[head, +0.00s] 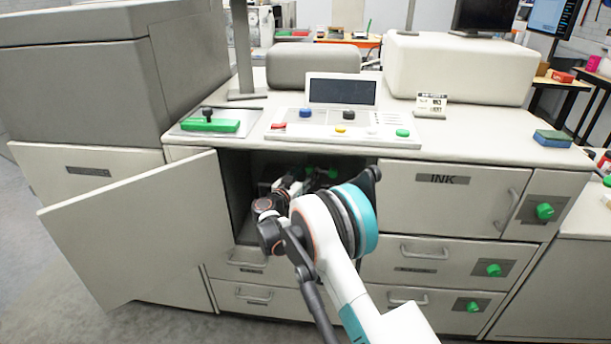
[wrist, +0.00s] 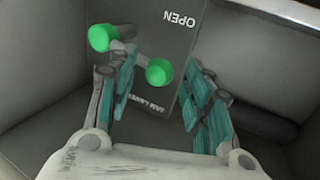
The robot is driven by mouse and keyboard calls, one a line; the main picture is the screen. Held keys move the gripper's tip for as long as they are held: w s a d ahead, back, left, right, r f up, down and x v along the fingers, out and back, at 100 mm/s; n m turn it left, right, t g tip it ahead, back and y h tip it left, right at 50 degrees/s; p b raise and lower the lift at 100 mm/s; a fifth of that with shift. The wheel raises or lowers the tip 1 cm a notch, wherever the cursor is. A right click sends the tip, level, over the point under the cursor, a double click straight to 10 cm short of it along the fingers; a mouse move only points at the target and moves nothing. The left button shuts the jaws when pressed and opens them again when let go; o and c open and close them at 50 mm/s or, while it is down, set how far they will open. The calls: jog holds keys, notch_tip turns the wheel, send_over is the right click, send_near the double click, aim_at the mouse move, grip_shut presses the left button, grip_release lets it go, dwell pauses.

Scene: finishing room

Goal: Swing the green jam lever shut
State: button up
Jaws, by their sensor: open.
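The green jam lever shows in the wrist view as a green knob (wrist: 159,71) and a second green end (wrist: 103,37), with a short grey bar between them. Behind it is a dark plate (wrist: 182,45) marked OPEN and JAM LEVER, upside down in this view. My gripper (wrist: 160,78) is open, and the nearer knob appears between its two teal-padded fingers. I cannot tell whether they touch. In the head view my arm reaches into the open cabinet bay, and green lever parts (head: 333,172) show beyond my wrist, partly hidden.
The cabinet door (head: 135,235) stands wide open at the left of the bay. Bay walls (wrist: 45,130) close in around my gripper, and a dark roller-like bar (wrist: 262,122) lies at its right. The INK door (head: 440,200) and drawers (head: 245,255) are shut.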

aim_at(308, 166)
grip_shut()
jog(key=shift+r, duration=0.15)
jog(key=r+m+p, duration=0.1)
jog(key=r+m+g+p, duration=0.1)
jog(key=m, duration=0.1)
jog(key=shift+d+r+y, duration=0.3)
jog(key=shift+d+r, duration=0.05)
jog(key=shift+d, duration=0.05)
jog(key=shift+d+r+m+g+y+p, duration=0.25)
jog(key=shift+d+r+m+y+p, duration=0.25)
jog(key=shift+m, duration=0.3)
jog(key=shift+d+r+m+g+y+p, duration=0.3)
jog(key=shift+d+r+m+p, duration=0.15)
jog(key=shift+r+m, duration=0.3)
